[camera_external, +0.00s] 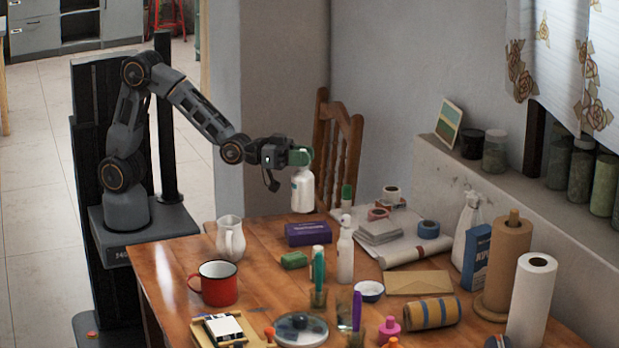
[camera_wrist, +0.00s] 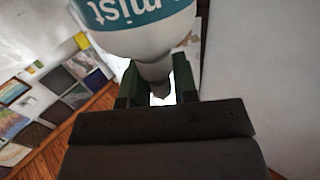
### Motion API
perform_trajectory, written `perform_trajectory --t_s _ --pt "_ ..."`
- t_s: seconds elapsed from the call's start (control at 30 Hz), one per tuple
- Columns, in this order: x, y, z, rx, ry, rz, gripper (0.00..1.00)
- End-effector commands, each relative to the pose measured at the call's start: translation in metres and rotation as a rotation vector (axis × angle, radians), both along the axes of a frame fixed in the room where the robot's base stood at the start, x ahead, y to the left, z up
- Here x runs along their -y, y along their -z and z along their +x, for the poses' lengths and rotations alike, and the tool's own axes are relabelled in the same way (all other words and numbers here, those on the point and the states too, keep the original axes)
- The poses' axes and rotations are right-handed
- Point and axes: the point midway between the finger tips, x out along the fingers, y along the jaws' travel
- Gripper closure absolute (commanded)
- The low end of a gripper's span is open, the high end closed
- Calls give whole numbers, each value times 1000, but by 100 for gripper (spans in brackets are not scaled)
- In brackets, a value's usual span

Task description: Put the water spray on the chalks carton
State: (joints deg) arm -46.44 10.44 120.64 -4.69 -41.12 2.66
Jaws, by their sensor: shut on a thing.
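My gripper (camera_external: 301,157) is shut on the water spray (camera_external: 303,190), a white bottle, near its top. The bottle hangs upright in the air above the table's far side, apart from the things below. In the wrist view the bottle (camera_wrist: 135,42) shows a teal label reading "mist", with its narrow neck between the fingers (camera_wrist: 158,84). The chalks carton seems to be the flat purple box (camera_external: 308,234) on the table, below the bottle and slightly to the right in the external view. Its top looks bare. The carton is not clear in the wrist view.
A white jug (camera_external: 231,238) stands left of the purple box, a green block (camera_external: 294,260) in front. Another white spray bottle (camera_external: 345,252) and a stack of pads (camera_external: 379,231) are to the right. A wooden chair (camera_external: 341,150) stands behind the table.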

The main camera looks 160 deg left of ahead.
Motion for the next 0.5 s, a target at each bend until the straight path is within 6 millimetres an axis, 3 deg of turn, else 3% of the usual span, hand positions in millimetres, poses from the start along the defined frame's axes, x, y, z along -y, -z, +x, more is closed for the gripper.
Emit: perform_trajectory --t_s 0.33,0.5 --pt "-9 15 10 1 0 2 100" --pt "-10 36 11 -1 0 -1 100"
